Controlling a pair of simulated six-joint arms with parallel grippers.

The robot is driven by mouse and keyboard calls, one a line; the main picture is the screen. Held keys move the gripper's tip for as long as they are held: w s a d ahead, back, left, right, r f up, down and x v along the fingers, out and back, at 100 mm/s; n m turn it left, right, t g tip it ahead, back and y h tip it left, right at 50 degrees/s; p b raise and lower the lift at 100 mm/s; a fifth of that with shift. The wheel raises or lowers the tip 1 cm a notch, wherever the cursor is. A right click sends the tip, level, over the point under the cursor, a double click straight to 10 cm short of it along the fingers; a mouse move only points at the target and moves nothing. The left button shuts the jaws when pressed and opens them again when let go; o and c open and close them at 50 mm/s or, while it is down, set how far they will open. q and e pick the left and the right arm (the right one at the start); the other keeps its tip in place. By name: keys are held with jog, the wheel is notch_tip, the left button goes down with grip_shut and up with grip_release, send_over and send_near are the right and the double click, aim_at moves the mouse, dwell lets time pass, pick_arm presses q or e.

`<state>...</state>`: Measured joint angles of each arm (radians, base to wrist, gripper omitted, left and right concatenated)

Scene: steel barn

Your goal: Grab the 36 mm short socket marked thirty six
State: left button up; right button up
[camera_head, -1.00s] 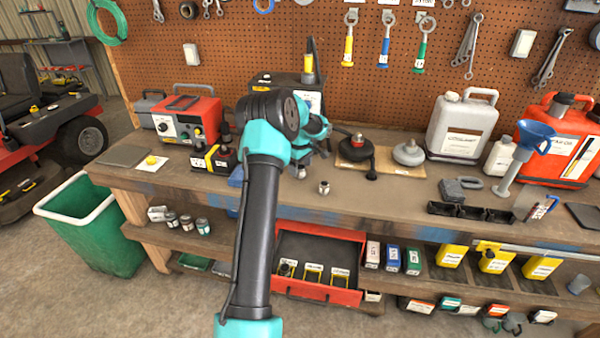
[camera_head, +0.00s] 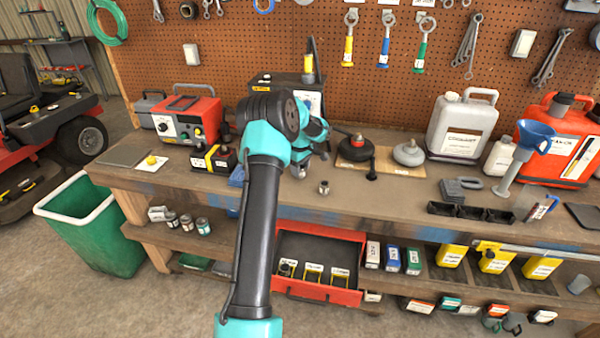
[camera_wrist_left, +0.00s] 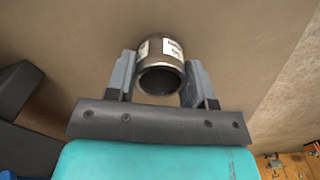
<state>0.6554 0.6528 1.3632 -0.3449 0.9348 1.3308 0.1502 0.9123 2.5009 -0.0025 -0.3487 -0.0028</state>
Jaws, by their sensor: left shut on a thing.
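My left gripper (camera_wrist_left: 160,85) is shut on a short metal socket (camera_wrist_left: 161,60) in the left wrist view. The socket is a dark, shiny cylinder with its round open end facing the camera. It has a white label whose small print I cannot read. One grey finger lies on each side of it. In the head view my left gripper (camera_head: 302,165) is low over the bench, and my own arm covers much of it. Another small metal socket (camera_head: 324,187) stands on the bench to its right. My right gripper is not in view.
The wooden bench (camera_head: 400,205) has a red machine (camera_head: 190,120) at left, a white jug (camera_head: 462,125) and a red can (camera_head: 562,150) at right. Black bins (camera_head: 470,212) stand near the front edge. A red drawer (camera_head: 318,295) lies below.

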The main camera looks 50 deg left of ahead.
pick_arm(q)
jog(key=c, duration=0.5)
jog(key=shift+r, duration=0.15)
jog(key=shift+r, duration=1.45)
jog(key=shift+s+d+r, duration=0.15)
jog(key=shift+d+r, duration=0.05)
jog(key=s+d, duration=0.3)
jog(key=d, duration=0.1)
jog(key=s+d+r, duration=0.1)
jog(key=s+d, duration=0.2)
jog(key=d, duration=0.1)
jog(key=s+d, duration=0.3)
jog(key=d, duration=0.1)
jog(key=shift+d+r, duration=0.2)
jog(key=shift+d, duration=0.15)
